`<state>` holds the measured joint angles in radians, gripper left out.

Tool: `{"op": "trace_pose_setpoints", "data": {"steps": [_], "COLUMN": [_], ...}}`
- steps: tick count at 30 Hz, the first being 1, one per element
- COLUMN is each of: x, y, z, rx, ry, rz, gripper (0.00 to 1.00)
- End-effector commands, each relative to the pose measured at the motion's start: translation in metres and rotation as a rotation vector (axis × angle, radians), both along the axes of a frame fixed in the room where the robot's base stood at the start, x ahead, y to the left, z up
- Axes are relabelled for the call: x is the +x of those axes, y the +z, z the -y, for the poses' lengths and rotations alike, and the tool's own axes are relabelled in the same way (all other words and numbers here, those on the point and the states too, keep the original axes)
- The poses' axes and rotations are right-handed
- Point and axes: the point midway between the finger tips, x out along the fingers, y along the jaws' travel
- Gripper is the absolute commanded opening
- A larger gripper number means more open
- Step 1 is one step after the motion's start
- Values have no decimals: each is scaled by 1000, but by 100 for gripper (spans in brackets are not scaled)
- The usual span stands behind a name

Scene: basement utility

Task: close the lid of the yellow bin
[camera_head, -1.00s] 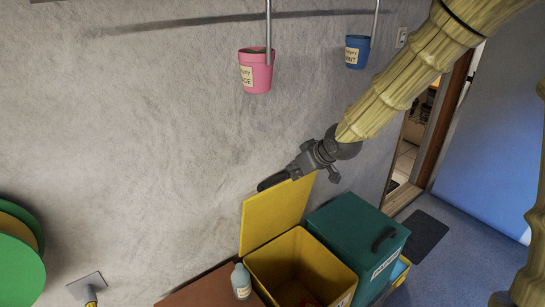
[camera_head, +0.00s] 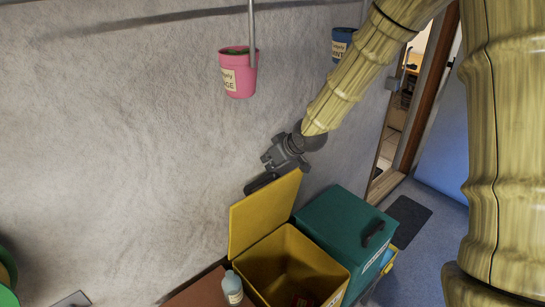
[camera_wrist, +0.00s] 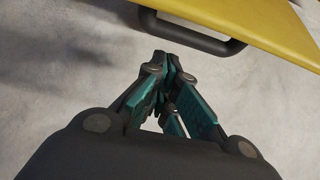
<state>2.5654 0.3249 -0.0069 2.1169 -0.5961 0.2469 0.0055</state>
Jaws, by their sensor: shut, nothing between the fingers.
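The yellow bin (camera_head: 247,268) stands open at the bottom centre of the head view. Its yellow lid (camera_head: 262,214) stands up, tilted back toward the wall. The lid also shows in the wrist view (camera_wrist: 265,22), with a dark handle (camera_wrist: 190,37) at its edge. My gripper (camera_wrist: 168,70) is shut and empty, with its fingertips just below the handle in the picture and apart from it. In the head view my gripper (camera_head: 283,156) is just above the lid's top edge, on the wall side. Its fingertips are hard to make out there.
A green lidded bin (camera_head: 335,222) stands right of the yellow bin. A pale bottle (camera_head: 232,289) stands at its left on a brown surface (camera_head: 195,294). A pink pot (camera_head: 238,73) and a blue pot (camera_head: 341,42) hang above. The wall (camera_head: 120,150) is close behind.

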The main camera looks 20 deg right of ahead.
Motion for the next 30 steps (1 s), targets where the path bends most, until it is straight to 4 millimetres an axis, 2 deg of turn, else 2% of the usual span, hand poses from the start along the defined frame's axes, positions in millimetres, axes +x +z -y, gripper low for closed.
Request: {"op": "trace_pose_setpoints", "data": {"steps": [15, 30], "x": [29, 34], "y": [-33, -39], "z": [-12, -14], "rx": [-1, 0], "ry": [2, 2], "rz": [-1, 1], "gripper": [0, 0]}}
